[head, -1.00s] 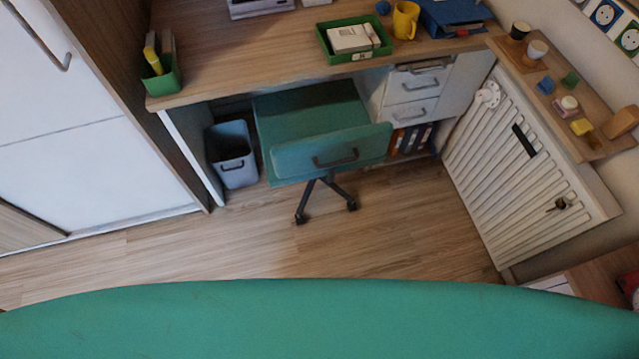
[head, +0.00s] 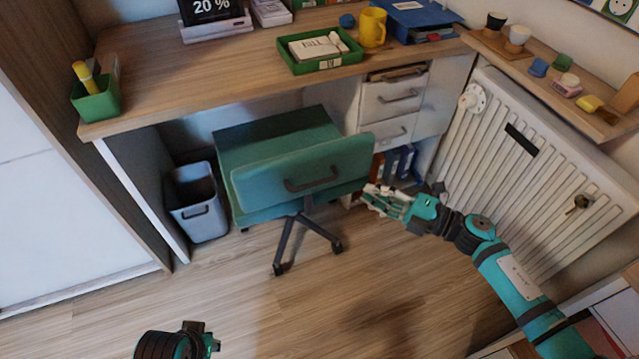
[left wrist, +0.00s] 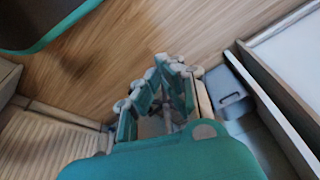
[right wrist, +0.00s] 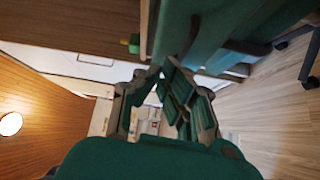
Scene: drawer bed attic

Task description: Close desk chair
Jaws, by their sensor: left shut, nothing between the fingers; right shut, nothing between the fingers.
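The green desk chair (head: 275,140) stands at the desk (head: 220,75). Its seat is partly under the desk top, and its backrest (head: 330,165) with a dark handle faces me. My right gripper (head: 372,197) is shut and empty, just right of and below the backrest's right end; contact cannot be told. In the right wrist view its fingers (right wrist: 170,95) point toward the chair's green panel (right wrist: 210,35). My left arm shows only at the bottom edge of the head view. In the left wrist view the left gripper (left wrist: 168,75) is shut and empty over the floor.
A grey bin (head: 198,205) stands left of the chair. White drawers (head: 392,95) are right of it, and a white radiator (head: 530,165) is along the right wall. The wooden floor (head: 260,300) in front is clear. A white cabinet (head: 70,220) stands at left.

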